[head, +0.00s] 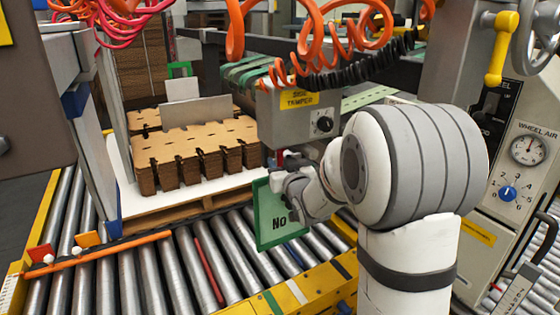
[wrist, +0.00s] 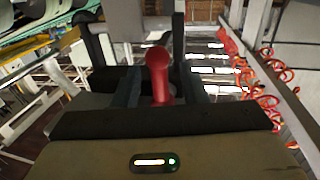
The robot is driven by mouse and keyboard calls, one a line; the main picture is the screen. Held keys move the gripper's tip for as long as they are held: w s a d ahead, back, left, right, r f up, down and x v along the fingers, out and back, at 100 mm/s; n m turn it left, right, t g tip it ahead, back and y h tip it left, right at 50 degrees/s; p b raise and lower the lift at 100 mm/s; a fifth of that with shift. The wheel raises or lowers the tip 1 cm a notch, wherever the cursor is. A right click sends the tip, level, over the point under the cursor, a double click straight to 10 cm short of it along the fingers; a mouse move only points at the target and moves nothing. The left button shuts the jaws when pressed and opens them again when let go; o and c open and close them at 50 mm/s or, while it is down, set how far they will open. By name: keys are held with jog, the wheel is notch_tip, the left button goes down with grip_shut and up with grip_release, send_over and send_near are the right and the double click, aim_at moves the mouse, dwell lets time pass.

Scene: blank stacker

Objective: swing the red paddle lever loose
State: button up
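The red paddle lever (wrist: 158,72) shows in the wrist view as a rounded red knob on a stem, standing between the two dark fingers of my gripper (wrist: 160,88). The fingers stand apart on either side of it, with narrow gaps, so my gripper looks open around it. The lever's lower end is hidden behind the gripper body. In the head view my gripper (head: 287,182) is just below the grey side tamper box (head: 290,122). The lever is mostly hidden there by my gripper and arm.
A green-framed sign (head: 262,222) reading "NO" hangs beside my gripper, over the roller conveyor (head: 185,275). Stacked cardboard blanks (head: 190,145) stand on a pallet to the left. Orange coiled hoses (head: 320,45) hang above. A gauge panel (head: 520,165) stands to the right.

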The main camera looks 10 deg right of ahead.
aim_at(281, 162)
jog(key=shift+w+a, duration=0.2)
jog(key=shift+w, duration=1.35)
jog(key=shift+c, duration=0.3)
grip_shut()
